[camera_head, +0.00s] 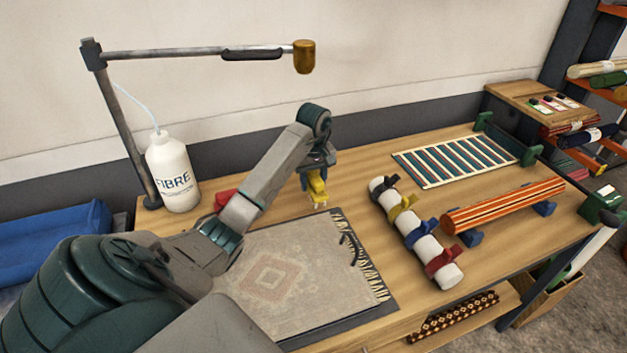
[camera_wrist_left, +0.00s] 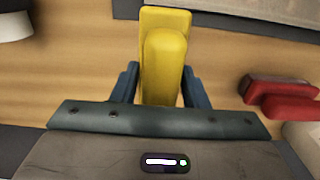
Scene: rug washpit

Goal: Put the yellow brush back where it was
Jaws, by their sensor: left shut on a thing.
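The yellow brush (camera_head: 317,187) is in the jaws of my left gripper (camera_head: 316,172), above the wooden bench behind the patterned rug. Its pale bristle end points down in the head view. The left wrist view shows the yellow brush (camera_wrist_left: 164,58) between the two dark blue fingers of the left gripper (camera_wrist_left: 160,88), which is shut on it. From these views I cannot tell whether the bristles touch the bench. My right gripper is not in view.
A red object (camera_head: 226,197) lies left of the gripper, partly behind my arm. A white FIBRE bottle (camera_head: 173,172) stands at left, under a metal arm. The rug (camera_head: 285,275) lies in front. A strapped white roll (camera_head: 418,235) and slatted rack (camera_head: 465,157) are to the right.

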